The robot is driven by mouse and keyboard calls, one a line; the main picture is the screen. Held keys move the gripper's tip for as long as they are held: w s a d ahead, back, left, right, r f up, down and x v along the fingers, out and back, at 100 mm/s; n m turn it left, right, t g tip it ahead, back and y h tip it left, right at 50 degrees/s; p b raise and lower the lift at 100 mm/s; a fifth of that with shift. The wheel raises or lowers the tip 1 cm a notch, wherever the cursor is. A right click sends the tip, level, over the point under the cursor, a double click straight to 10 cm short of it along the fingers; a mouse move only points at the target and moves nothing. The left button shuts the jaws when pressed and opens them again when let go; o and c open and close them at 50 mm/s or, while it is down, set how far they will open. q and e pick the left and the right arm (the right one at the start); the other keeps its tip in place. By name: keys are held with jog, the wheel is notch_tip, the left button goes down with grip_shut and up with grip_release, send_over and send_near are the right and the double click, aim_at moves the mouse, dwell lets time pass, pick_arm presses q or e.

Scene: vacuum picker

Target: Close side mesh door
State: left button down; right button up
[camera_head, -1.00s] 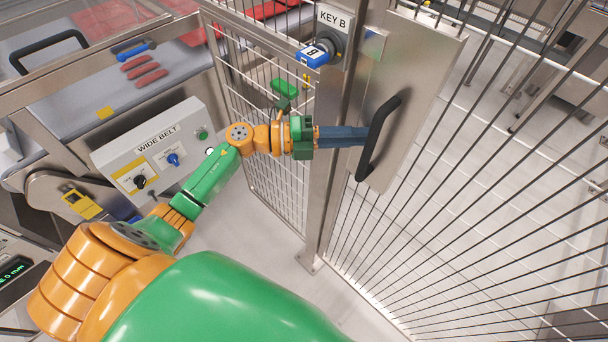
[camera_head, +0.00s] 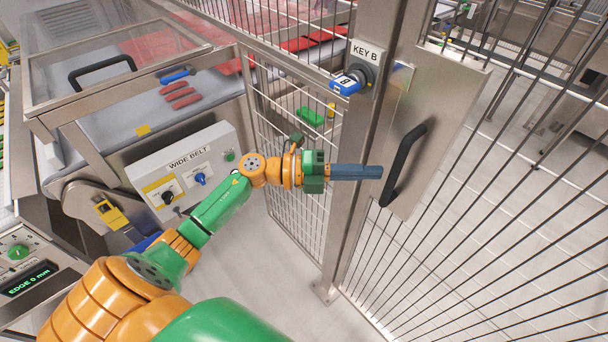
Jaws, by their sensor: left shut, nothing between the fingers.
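The side mesh door (camera_head: 440,120) has dark bars and a metal plate with a black handle (camera_head: 404,165). Its plate edge stands beside the metal post (camera_head: 358,150); from this view I cannot tell whether it is fully shut. My left gripper (camera_head: 380,172) is shut and empty. Its blue-grey fingers cross in front of the post, with the tips just left of the handle and apart from it in the picture. My right gripper is not in view.
A KEY B switch (camera_head: 353,79) with a blue key tag sits on the post. The WIDE BELT control box (camera_head: 190,170) stands left, below a conveyor with red pieces. A fixed mesh panel (camera_head: 290,150) is behind my forearm. Pale floor lies beyond the door.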

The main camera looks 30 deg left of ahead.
pick_arm(q)
jog(key=b+v, duration=0.4)
jog(key=v, duration=0.5)
jog(key=w+a+f+n+t+y, duration=0.5)
jog(key=a+f+n+t+y, duration=0.15)
jog(key=f+n, duration=0.35)
jog(key=s+a+f+n+g+y, duration=0.1)
jog(key=a+f+n+y, duration=0.1)
jog(key=f+n+y, duration=0.45)
jog(key=s+a+f+n+y, duration=0.15)
jog(key=f+n, duration=0.25)
jog(key=f, duration=0.5)
jog(key=s+d+f+n+g+y, duration=0.25)
jog(key=s+f+n+g, duration=0.45)
jog(key=s+f, duration=1.15)
jog(key=s+d+f+g, duration=0.3)
jog(key=s+d, duration=0.1)
jog(key=s, duration=0.3)
jog(key=s+d+f+g+h, duration=0.1)
jog(key=s+d+f+g, duration=0.3)
jog(key=s, duration=0.4)
